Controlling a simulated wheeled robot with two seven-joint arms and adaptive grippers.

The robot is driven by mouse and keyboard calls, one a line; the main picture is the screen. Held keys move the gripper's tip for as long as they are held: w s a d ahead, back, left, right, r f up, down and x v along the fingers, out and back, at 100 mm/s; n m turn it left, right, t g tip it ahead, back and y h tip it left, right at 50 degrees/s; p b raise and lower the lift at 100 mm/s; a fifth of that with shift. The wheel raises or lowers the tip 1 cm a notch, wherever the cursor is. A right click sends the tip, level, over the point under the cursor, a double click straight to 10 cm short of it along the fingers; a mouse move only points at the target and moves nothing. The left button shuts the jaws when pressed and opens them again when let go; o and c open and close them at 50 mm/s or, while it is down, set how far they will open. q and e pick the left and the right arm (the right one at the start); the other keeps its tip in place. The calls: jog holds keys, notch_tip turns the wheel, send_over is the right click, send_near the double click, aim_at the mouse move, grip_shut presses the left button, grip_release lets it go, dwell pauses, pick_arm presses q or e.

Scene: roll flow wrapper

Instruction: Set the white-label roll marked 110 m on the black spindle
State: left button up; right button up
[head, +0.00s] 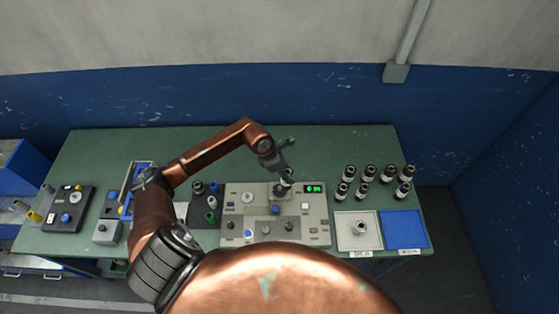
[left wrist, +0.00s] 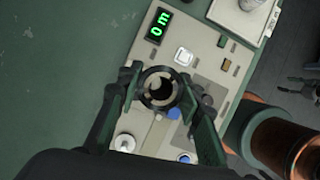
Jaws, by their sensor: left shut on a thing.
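My left gripper (head: 283,170) is shut on a small roll (head: 287,178) with a dark top ring, above the grey panel of the machine. In the left wrist view the roll (left wrist: 160,88) sits between both fingers, its open bore facing the camera. I cannot read its label or length mark. The black spindle cannot be made out; the roll and gripper cover the part of the panel under them. I cannot tell whether the roll touches the panel.
The grey panel (head: 235,212) has knobs, buttons and a lit green display (head: 313,188). Several dark-topped rolls (head: 366,172) stand at the right, behind a white tray (head: 345,240) and a blue tray (head: 404,230). Other control boxes stand at the left. The table's back (head: 330,145) is clear.

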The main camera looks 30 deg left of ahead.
pick_arm(q)
jog(key=shift+w+a+f+n+t+y+b, duration=0.25)
jog(key=shift+a+f+n+t+y+b, duration=0.1)
jog(key=shift+a+f+n, duration=0.75)
jog(key=shift+w+a+f+n+t+y+b, duration=0.25)
jog(key=shift+a+f+n+y, duration=0.1)
jog(key=shift+a+f+n, duration=0.75)
pick_arm(e)
jog(key=shift+d+f, duration=0.15)
pick_arm(q)
jog(key=shift+d+r, duration=0.2)
jog(key=shift+d, duration=0.1)
pick_arm(e)
jog(key=shift+f, duration=0.15)
pick_arm(q)
jog(key=shift+f+b, duration=0.15)
jog(key=shift+b, duration=0.15)
pick_arm(e)
jog(key=shift+f, duration=0.2)
pick_arm(q)
jog(key=shift+f+b, duration=0.25)
jog(key=shift+b, duration=0.05)
pick_arm(e)
jog(key=shift+f, duration=0.3)
pick_arm(q)
jog(key=shift+f, duration=0.2)
pick_arm(e)
jog(key=shift+f, duration=0.15)
